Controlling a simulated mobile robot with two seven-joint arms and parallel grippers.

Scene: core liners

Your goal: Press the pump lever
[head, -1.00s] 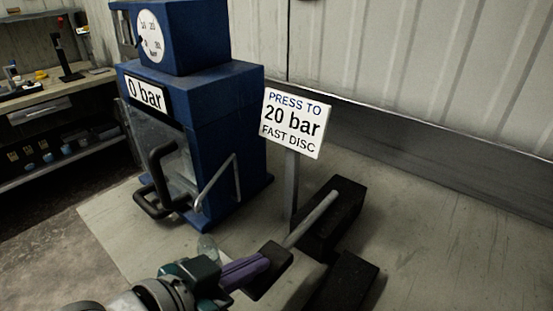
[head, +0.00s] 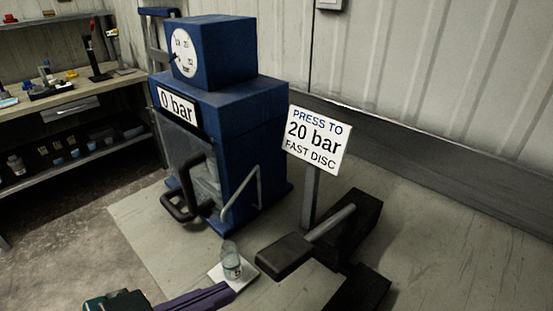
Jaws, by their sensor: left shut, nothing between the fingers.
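The pump lever is a grey rod (head: 331,222) with a black pad (head: 284,256) on its near end. It rises at a slant from a black pump base (head: 366,214). My left gripper (head: 226,292), with purple fingers, is at the bottom edge, left of and below the pad in the picture. It is shut and empty, with a visible gap between it and the pad. A sign (head: 316,139) behind the lever reads "PRESS TO 20 bar FAST DISC". The blue press (head: 256,140) shows "0 bar" on its label (head: 179,111). My right gripper is not in view.
A clear jar (head: 231,262) stands on a white tile (head: 245,279) left of the pad. A second black block (head: 361,291) lies at the lower right. A workbench (head: 95,93) with small items is at the left. The floor at the right is clear.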

